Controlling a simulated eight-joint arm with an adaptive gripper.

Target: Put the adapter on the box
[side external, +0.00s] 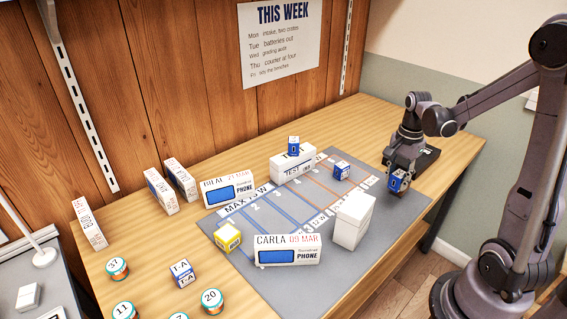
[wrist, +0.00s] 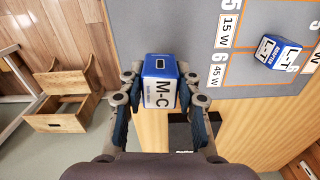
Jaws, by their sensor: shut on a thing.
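My gripper (side external: 396,187) is shut on a blue-and-white adapter (wrist: 160,85) marked M-C, held at the mat's right edge in the side view. In the wrist view the adapter sits between both fingers, with a dark port on its blue top. A white box (side external: 292,166) marked TEST stands at the back of the grey mat (side external: 285,233), with a blue adapter (side external: 293,145) on top. Another adapter (side external: 341,170), marked L-T in the wrist view (wrist: 275,52), stands on the mat. A plain white box (side external: 352,220) stands at the mat's front right.
Phone boxes marked BILAL (side external: 228,189) and CARLA (side external: 287,250) stand on the mat's edges. A yellow cube (side external: 228,238) is at its left. Several boxes and round tins (side external: 117,268) stand at left. A black object (side external: 425,158) lies behind my gripper.

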